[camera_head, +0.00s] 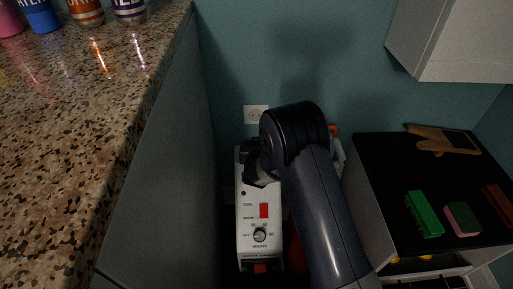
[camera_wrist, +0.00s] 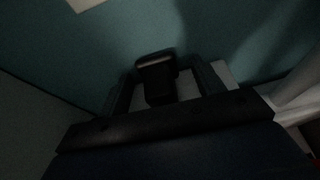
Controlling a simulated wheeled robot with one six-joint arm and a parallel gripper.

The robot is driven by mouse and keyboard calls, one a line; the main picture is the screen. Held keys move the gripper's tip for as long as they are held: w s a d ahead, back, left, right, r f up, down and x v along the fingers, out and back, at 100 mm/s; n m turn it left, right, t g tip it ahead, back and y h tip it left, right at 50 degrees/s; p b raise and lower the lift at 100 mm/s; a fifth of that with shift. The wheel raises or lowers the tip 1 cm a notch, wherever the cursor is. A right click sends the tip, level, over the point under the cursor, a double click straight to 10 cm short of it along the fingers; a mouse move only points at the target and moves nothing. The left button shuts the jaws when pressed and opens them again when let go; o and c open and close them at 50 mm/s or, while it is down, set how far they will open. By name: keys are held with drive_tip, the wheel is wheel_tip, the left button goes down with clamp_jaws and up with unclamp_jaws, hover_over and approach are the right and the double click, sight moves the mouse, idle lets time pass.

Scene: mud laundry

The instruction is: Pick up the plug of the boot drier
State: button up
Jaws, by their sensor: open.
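The boot drier (camera_head: 249,220) is a white box with a red switch and a dial, standing in the gap beside the counter in the head view. My gripper (camera_head: 257,166) is over its upper end, in front of the wall, and my arm covers part of the drier. In the wrist view my gripper (camera_wrist: 163,88) is open. A dark block that looks like the plug (camera_wrist: 157,76) shows between its two fingers, with visible space on either side. Whether the fingers touch it cannot be told. In the head view I cannot make the plug out clearly.
A wall socket (camera_head: 256,114) is above the drier. The speckled counter (camera_head: 110,130) with several cans is at left. At right, a black-topped cabinet (camera_head: 390,190) holds brushes, a sponge (camera_head: 462,219) and a wooden item (camera_head: 440,140). A white wall cabinet (camera_head: 455,45) hangs above.

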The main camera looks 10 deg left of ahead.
sight(256, 143)
drive_tip(key=shift+c, duration=0.4)
drive_tip(key=c, duration=1.1)
drive_tip(key=shift+r, duration=0.1)
drive_tip(key=shift+s+r+p, duration=0.15)
drive_tip(key=shift+r+p, duration=0.2)
drive_tip(key=shift+p, duration=0.05)
wheel_tip(256, 143, up, 6)
drive_tip(key=p, duration=0.3)
drive_tip(key=shift+r, duration=0.2)
drive_tip(key=s+d, duration=0.1)
drive_tip(key=s, duration=0.5)
drive_tip(key=s+d+p, duration=0.1)
drive_tip(key=s+d, duration=0.1)
drive_tip(key=s, duration=0.4)
drive_tip(key=s+d+p, duration=0.1)
drive_tip(key=s+d, duration=0.1)
drive_tip(key=s, duration=0.5)
drive_tip(key=shift+f, duration=0.1)
